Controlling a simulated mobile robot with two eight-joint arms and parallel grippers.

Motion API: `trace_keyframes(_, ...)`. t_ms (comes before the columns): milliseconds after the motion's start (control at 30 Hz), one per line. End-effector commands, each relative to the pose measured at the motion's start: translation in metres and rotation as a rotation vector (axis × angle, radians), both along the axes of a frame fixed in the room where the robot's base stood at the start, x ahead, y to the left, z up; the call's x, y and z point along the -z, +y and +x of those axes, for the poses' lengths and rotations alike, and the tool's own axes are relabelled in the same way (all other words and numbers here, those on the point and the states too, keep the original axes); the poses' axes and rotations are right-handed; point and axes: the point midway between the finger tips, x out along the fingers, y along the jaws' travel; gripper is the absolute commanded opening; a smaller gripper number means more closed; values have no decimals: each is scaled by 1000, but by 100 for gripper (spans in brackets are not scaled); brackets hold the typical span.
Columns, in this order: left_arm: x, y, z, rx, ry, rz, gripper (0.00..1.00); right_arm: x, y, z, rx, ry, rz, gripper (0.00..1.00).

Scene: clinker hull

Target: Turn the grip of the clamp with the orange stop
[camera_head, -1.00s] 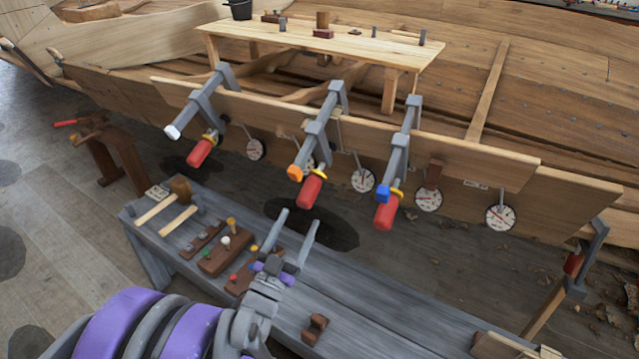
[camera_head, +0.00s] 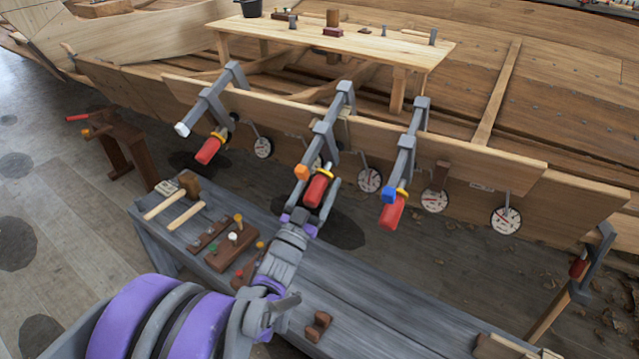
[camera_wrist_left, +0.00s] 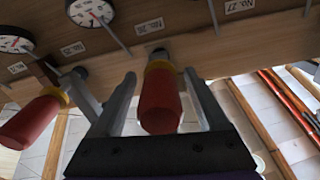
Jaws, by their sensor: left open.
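The clamp with the orange stop (camera_head: 302,172) is the middle of three grey clamps on the plank edge, with a red grip (camera_head: 317,189) below a yellow collar. My left gripper (camera_head: 318,192) is open, its two fingers on either side of this red grip. In the left wrist view the red grip (camera_wrist_left: 160,103) stands between the open fingers (camera_wrist_left: 162,100), with a gap visible on each side. The orange stop is not visible in the wrist view. My right gripper is not in view.
The white-stop clamp (camera_head: 183,129) is to the left and the blue-stop clamp (camera_head: 390,196) to the right, each with a red grip. Round dials (camera_head: 369,180) hang along the plank. A grey bench (camera_head: 375,310) with mallets and wooden blocks lies below.

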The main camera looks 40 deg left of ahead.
Motion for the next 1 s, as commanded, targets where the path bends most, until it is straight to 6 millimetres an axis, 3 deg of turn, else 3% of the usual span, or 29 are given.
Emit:
trace_keyframes(200,0,0,0,0,0,0,75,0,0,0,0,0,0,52)
trace_keyframes(600,0,0,0,0,0,0,3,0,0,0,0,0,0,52)
trace_keyframes(633,0,0,0,0,0,0,0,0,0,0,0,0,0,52)
trace_keyframes(1000,0,0,0,-22,11,49,0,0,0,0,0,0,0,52)
